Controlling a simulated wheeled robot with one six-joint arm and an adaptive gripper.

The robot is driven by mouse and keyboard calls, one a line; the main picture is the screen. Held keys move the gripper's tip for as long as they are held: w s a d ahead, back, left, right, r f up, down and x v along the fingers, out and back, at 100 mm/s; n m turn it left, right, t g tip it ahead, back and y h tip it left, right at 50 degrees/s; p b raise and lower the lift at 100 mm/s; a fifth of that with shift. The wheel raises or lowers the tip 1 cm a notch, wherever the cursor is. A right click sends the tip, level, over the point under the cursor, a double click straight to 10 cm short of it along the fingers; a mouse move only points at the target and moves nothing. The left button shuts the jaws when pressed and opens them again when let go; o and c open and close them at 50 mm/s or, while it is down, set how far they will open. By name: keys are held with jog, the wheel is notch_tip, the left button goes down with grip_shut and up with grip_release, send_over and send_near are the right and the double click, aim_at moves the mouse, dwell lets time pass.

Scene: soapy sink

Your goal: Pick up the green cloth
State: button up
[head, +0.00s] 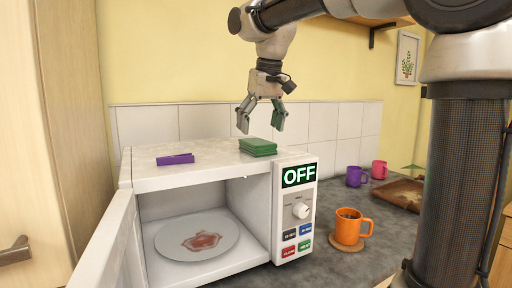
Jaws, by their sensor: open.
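The green cloth (258,147) lies folded in a small stack on top of the white microwave (180,178), near the right end of its top. My gripper (261,128) hangs above the microwave top, pointing down, with its two fingers apart. The fingers are above the cloth and show nothing between them. The right fingertip has a green face. From this one view I cannot tell exactly how high the fingers are over the cloth.
A purple folded cloth (175,159) lies left on the microwave top. The microwave door (107,245) stands open; a stained plate (197,237) is inside. An orange mug (348,227) stands on a coaster to the right. Purple (355,176) and pink (379,170) mugs stand behind a brown tray (400,193).

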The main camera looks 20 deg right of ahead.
aim_at(257, 141)
jog(key=x, duration=0.4)
jog(key=shift+s+a+f, duration=0.1)
jog(key=shift+a+f, duration=0.15)
jog(key=c, duration=1.1)
jog(key=shift+o, duration=0.2)
jog(key=shift+r, duration=0.1)
notch_tip(257, 141, up, 10)
jog(key=shift+o, duration=0.8)
jog(key=shift+c, duration=0.5)
jog(key=shift+s, duration=0.15)
